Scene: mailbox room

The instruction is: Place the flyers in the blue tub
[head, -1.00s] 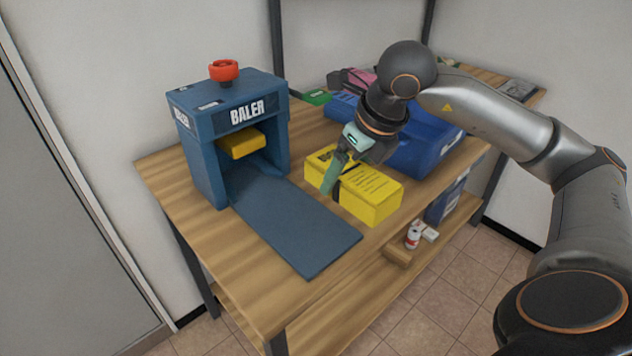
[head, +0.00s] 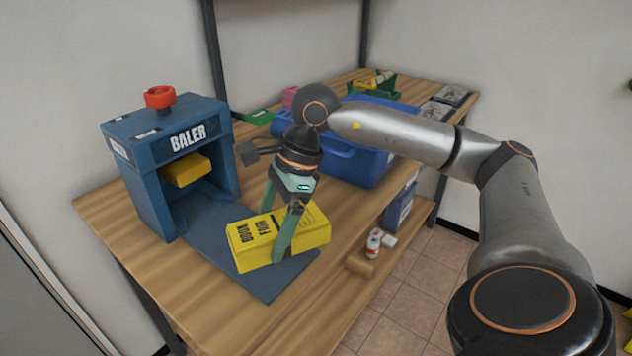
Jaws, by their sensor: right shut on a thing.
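The flyers are a yellow stack marked "BOOK FAIR" (head: 310,230), low over the front end of the baler's flat blue-grey plate. I cannot tell whether it touches the plate. My right gripper (head: 274,236) is shut on the stack, with one green finger down its near side; the other finger is partly hidden. The blue tub (head: 362,160) stands on the table behind and right of the stack. My right arm crosses in front of the tub and hides part of it, and its inside is hard to see. My left gripper is not in view.
The blue baler (head: 150,190) with a red knob (head: 160,97) and yellow press block stands at the left. The wooden table (head: 112,210) has a green tray (head: 378,88) and dark-framed items at the back. A can (head: 374,243) sits on the lower shelf.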

